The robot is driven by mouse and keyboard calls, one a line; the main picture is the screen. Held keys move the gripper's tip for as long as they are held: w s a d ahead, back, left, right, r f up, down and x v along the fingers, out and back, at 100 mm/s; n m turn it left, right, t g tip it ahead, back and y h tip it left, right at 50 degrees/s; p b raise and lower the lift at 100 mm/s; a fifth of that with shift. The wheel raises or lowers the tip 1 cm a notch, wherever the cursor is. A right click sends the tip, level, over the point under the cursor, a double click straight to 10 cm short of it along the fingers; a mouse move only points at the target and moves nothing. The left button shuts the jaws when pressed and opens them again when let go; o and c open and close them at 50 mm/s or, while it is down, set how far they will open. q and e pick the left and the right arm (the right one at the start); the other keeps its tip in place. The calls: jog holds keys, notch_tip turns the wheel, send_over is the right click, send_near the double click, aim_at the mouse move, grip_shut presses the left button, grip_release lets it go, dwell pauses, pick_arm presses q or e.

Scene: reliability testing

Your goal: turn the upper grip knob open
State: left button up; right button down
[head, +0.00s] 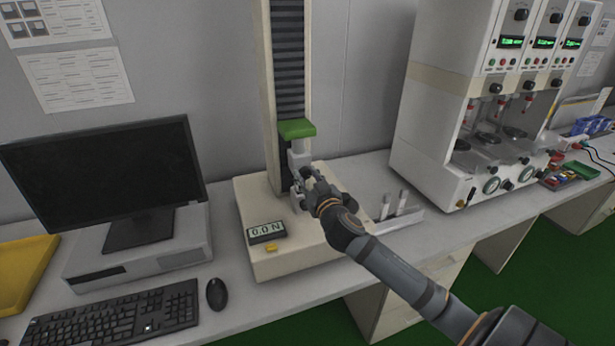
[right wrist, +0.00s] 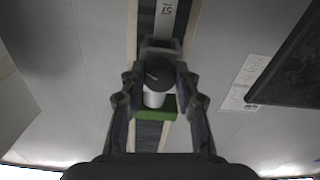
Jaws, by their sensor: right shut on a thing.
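The test stand has a cream base (head: 290,262) and a tall column with a green crosshead (head: 297,129). A light grey upper grip (head: 300,158) hangs below the crosshead. My right gripper (head: 304,186) is at the front of this grip and hides its knob in the head view. In the right wrist view, the dark round knob (right wrist: 158,72) with a pale mark sits between the two fingers of my right gripper (right wrist: 158,78). The fingers are shut on it. The green crosshead shows below the knob there. My left gripper is not in view.
A force display (head: 267,232) reads 0.0 N on the base. A monitor (head: 105,175), keyboard (head: 115,318) and mouse (head: 216,294) stand to the left. A small rack (head: 398,220) with upright white-topped pieces stands close to the right. A tall cream machine (head: 430,110) is farther right.

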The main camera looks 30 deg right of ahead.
jog(key=n+p, duration=0.2)
jog(key=n, duration=0.3)
jog(key=shift+r+p, duration=0.15)
jog(key=shift+p, duration=0.15)
jog(key=n+p, duration=0.3)
jog(key=n, duration=0.3)
jog(key=shift+n, duration=0.3)
jog(key=n+p, duration=0.3)
jog(key=n, duration=0.3)
jog(key=shift+n, duration=0.3)
jog(key=n+p, duration=0.2)
jog(key=n, duration=0.2)
jog(key=shift+n+p, duration=0.4)
jog(key=shift+n, duration=0.3)
jog(key=c, duration=1)
grip_release()
